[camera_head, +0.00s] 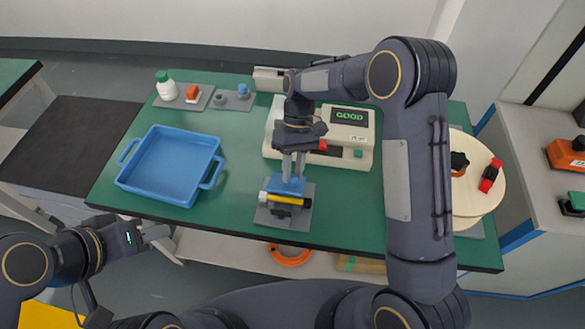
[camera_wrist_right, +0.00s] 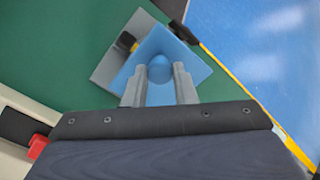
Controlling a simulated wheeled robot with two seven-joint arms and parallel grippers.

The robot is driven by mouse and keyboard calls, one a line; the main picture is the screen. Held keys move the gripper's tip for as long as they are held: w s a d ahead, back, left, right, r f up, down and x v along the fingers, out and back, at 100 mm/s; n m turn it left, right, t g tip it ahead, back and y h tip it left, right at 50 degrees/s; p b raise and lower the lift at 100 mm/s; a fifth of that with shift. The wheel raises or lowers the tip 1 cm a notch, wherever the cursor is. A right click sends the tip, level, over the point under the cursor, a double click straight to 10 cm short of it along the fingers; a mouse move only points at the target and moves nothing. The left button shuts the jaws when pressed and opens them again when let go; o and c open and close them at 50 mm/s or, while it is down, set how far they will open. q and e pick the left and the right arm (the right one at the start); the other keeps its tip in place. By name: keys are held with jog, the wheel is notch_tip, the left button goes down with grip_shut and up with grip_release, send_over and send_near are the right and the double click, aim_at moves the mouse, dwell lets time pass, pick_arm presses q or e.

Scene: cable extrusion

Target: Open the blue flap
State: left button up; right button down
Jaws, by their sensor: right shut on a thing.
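The blue flap (camera_head: 285,185) sits on top of a small fixture (camera_head: 284,213) with a grey base, near the front edge of the green table. A yellow and black bar lies across the fixture's front. My right gripper (camera_head: 292,178) reaches down from above and is shut on the blue flap. In the right wrist view the flap (camera_wrist_right: 187,62) is tilted, and its round blue knob (camera_wrist_right: 160,70) lies between the two fingertips. My left gripper (camera_head: 158,233) is off the table's front left edge, away from the fixture; its finger gap is unclear.
A blue tray (camera_head: 122,181) stands on the left of the green table (camera_head: 240,235). A white tester (camera_head: 360,151) reading GOOD stands behind the fixture. Small pads with a bottle (camera_head: 166,88) and other parts are at the back left. A round wooden board (camera_head: 470,202) is at right.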

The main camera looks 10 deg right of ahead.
aim_at(292, 187)
dwell(0.4)
